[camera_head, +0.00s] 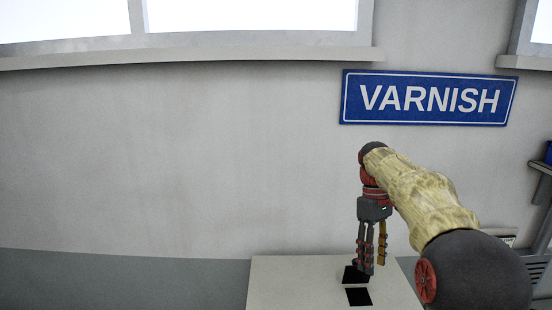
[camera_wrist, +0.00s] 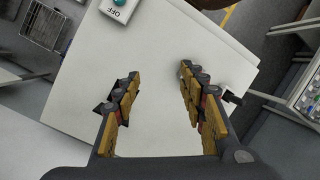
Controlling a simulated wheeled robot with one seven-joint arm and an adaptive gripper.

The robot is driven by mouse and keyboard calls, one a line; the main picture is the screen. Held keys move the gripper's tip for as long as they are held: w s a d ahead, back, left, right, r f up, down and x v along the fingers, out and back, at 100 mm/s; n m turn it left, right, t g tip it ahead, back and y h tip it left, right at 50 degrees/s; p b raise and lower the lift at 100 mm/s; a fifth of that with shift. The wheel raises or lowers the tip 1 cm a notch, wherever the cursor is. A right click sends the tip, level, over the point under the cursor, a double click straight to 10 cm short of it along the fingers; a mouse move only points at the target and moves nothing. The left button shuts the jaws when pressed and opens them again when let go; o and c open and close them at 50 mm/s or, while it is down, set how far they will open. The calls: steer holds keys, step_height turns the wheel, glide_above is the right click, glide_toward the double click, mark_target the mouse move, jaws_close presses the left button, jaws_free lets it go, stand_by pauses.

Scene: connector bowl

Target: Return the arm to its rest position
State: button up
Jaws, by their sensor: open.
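My gripper (camera_head: 371,262) points down over the right half of a pale table (camera_head: 287,282) in the head view. In the wrist view my gripper (camera_wrist: 158,88) has its two fingers spread apart, with only bare white tabletop (camera_wrist: 160,60) between them. It is open and holds nothing. My arm comes in from the lower right of the head view, bent at the wrist above the table.
Two black square patches (camera_head: 358,297) lie on the table under the gripper. A white box marked OFF with a teal button (camera_wrist: 119,8) sits at the table's edge. A wire basket (camera_wrist: 42,27) stands beyond. A blue VARNISH sign (camera_head: 428,98) hangs on the wall.

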steer(key=s+a+r+m+t, duration=0.2)
steer(key=s, duration=0.6)
steer(key=s+a+r+m+t, duration=0.1)
steer(key=s+a+r+t, duration=0.15)
steer(key=s, duration=0.55)
steer(key=s+a+f+m+t, duration=0.2)
steer(key=s+f+m+t, duration=0.35)
steer(key=s, duration=0.85)
step_height(320, 180, down, 37)
steer(key=n+g+b, duration=0.1)
steer(key=b, duration=3.4)
steer(key=shift+s+a+r+n, duration=0.15)
steer(key=shift+s+a+n, duration=0.05)
steer(key=shift+s+n, duration=0.15)
